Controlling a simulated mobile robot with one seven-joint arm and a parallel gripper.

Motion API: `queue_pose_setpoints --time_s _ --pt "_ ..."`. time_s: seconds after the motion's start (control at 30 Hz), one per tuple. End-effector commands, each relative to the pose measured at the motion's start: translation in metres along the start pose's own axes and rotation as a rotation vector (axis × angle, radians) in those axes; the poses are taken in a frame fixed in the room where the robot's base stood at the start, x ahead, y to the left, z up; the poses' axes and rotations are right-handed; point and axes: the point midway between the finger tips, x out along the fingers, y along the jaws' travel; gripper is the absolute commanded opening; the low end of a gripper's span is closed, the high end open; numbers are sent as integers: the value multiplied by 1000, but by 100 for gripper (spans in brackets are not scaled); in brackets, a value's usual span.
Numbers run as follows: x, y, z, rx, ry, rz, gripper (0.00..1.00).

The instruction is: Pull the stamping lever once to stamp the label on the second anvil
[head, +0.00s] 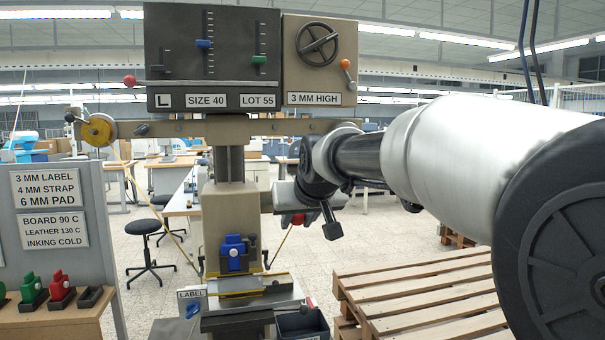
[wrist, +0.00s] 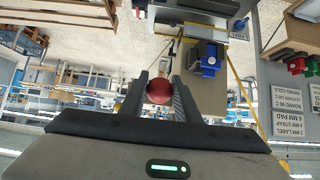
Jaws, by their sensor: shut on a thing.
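The stamping press (head: 222,215) stands in the middle of the head view, with a blue block (head: 234,252) on its front. Below the block is the press bed (head: 240,284), with a yellow edge and a LABEL sign (head: 190,294) at its left. I cannot make out a label on an anvil. The lever's red ball knob (wrist: 159,91) sits between the fingers of my gripper (wrist: 160,84), which is shut on it. Red also shows under my gripper in the head view (head: 298,219), right of the column. The lever's rod is mostly hidden.
A panel with signs (head: 48,205) and a shelf of coloured blocks (head: 61,289) stands at left. A pallet stack (head: 420,295) is at lower right. A dark bin (head: 302,323) sits right of the press bed. A second red knob (head: 129,80) is at upper left.

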Motion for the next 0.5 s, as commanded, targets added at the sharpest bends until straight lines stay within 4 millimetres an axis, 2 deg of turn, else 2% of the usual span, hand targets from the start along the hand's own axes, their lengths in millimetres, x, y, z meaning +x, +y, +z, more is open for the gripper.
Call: queue_pose_setpoints --time_s 0.03,0.07,0.5 --pt "9 0 13 0 -9 0 1" --pt "9 0 14 0 -9 0 1" --pt "12 0 17 0 -7 0 1"
